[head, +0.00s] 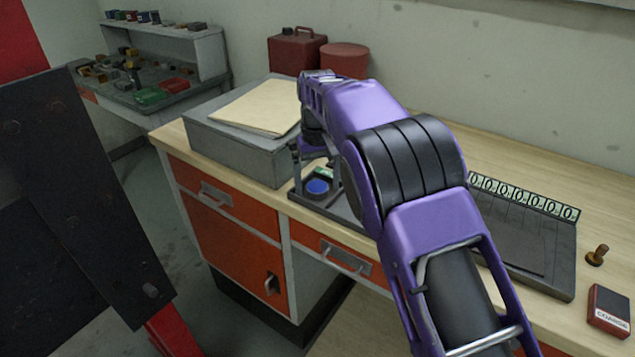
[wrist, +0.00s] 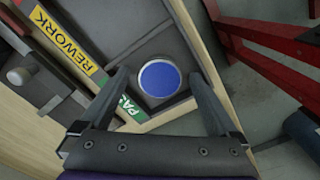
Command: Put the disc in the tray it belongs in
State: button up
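A round blue disc (wrist: 160,78) with a pale rim lies flat in a dark grey tray compartment beside the green label (wrist: 132,108), whose visible letters read "PA". The disc also shows in the head view (head: 317,187). The neighbouring grey compartment (wrist: 120,32) has a yellow "REWORK" label (wrist: 80,40) and its visible part is empty. My gripper (wrist: 158,74) is open, with one finger on each side of the disc and a visible gap to it. The rest of the tray is hidden behind my arm in the head view.
A grey box (head: 240,145) with a folder (head: 255,107) on it stands left of the tray. A dark board with numbered dials (head: 520,235), a small brass knob (head: 597,255) and a "COARSE" block (head: 609,310) are at right. The tray is close to the bench's front edge.

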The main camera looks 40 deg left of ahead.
aim_at(318, 187)
notch_tip(318, 187, up, 12)
jog(key=p, duration=0.1)
jog(key=shift+r+p, duration=0.15)
jog(key=shift+p, duration=0.15)
dwell(0.4)
